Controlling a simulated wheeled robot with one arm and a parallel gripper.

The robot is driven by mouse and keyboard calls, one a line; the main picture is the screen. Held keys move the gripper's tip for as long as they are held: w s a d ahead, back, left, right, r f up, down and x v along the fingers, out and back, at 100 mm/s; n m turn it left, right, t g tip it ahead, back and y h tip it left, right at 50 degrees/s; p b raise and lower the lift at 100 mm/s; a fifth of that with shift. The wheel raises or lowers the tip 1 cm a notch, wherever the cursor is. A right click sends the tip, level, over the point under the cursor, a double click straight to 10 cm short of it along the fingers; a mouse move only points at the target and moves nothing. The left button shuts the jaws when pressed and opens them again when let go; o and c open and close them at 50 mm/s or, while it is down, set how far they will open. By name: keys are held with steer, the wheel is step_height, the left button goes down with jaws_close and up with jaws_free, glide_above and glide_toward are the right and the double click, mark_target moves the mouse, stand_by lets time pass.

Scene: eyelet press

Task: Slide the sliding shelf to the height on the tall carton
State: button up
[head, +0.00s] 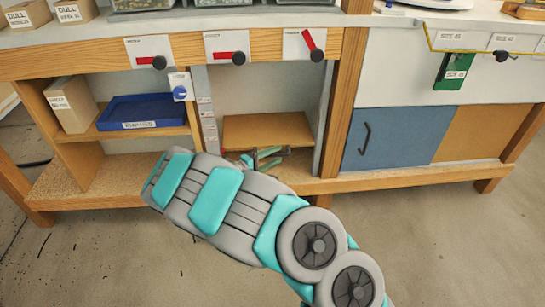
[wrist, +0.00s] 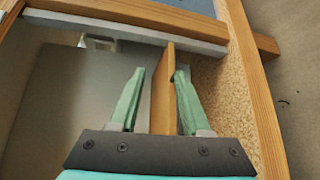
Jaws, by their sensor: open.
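The sliding shelf (head: 268,130) is a flat orange-brown board in the middle bay under the bench. A strip of small labels (head: 208,120) runs up the bay's left side. My gripper (head: 262,158) is at the shelf's front edge, its green fingers open. In the wrist view the shelf (wrist: 162,92) shows edge-on between the fingers of my gripper (wrist: 158,95), nearer the right finger. The tall carton (head: 71,104) stands upright in the left bay; the writing on its label is too small to read surely. My arm hides part of the middle bay's bottom.
A blue tray (head: 142,112) sits right of the carton. Red-handled switches (head: 228,55) line the bench front. A blue sliding door (head: 395,138) is at right. The floor in front is clear.

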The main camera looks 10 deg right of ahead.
mark_target(271, 156)
steer(key=w+a+f+n+t+y, duration=0.1)
steer(key=w+a+f+n+t, duration=0.1)
steer(key=a+f, duration=0.3)
steer(key=x, duration=0.7)
steer(key=shift+d, duration=0.2)
steer(key=shift+c, duration=0.2)
jaws_close()
stand_by(0.9)
